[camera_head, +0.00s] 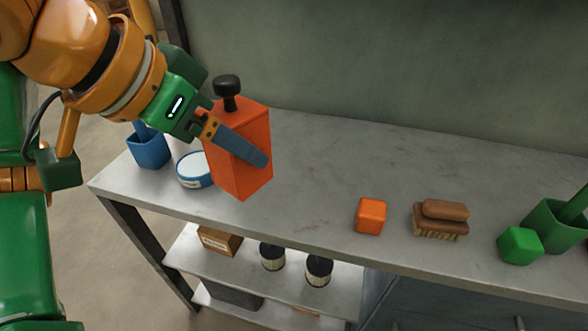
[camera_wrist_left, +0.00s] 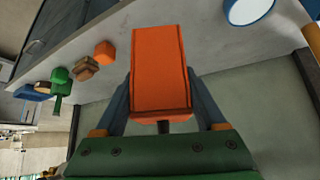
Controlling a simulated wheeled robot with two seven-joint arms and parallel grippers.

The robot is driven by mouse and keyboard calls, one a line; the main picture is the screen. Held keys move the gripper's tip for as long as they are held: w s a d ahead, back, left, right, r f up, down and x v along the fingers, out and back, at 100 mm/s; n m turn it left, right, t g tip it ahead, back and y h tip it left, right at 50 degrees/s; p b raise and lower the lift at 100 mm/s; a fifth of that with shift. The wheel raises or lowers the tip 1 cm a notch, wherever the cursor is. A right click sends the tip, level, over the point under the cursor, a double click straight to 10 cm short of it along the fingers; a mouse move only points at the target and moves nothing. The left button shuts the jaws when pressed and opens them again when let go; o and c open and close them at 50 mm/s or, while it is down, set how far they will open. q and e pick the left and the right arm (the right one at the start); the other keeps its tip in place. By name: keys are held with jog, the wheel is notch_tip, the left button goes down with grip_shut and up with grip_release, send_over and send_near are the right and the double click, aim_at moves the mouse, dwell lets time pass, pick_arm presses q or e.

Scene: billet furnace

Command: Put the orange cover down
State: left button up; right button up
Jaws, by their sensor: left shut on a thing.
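The orange cover (camera_head: 253,135) is a tall box with a black knob on top, upright or nearly so. My left gripper (camera_head: 240,143) is shut on it, with one finger along each side. In the head view the cover hangs over the left part of the grey table (camera_head: 330,160). Whether its bottom touches the table I cannot tell. In the left wrist view the cover (camera_wrist_left: 160,70) fills the space between the two fingers (camera_wrist_left: 160,95). My right gripper is in neither view.
A blue cup (camera_head: 148,152) and a round blue-rimmed tin (camera_head: 194,170) stand left of the cover. To the right are an orange cube (camera_head: 371,216), a brush (camera_head: 440,220), a green cube (camera_head: 519,246) and a green cup (camera_head: 556,226). The table between cover and orange cube is clear.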

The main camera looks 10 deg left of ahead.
aim_at(250, 139)
pick_arm(q)
jog(key=w, duration=0.1)
jog(key=w+f, duration=0.1)
jog(key=w+d, duration=0.1)
jog(key=shift+w+f, duration=0.2)
jog(key=shift+f, duration=0.2)
jog(key=b+x, duration=0.1)
jog(key=x, duration=0.5)
jog(key=a+b+x, duration=0.1)
jog(key=x, duration=0.3)
jog(key=shift+s+f+b, duration=0.15)
jog(key=shift+f+b, duration=0.2)
jog(key=shift+f, duration=0.3)
jog(key=shift+r, duration=0.1)
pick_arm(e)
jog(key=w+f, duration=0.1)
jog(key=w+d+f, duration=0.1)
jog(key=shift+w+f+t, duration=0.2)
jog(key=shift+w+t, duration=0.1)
pick_arm(q)
jog(key=o, duration=1.5)
jog(key=shift+o, duration=0.2)
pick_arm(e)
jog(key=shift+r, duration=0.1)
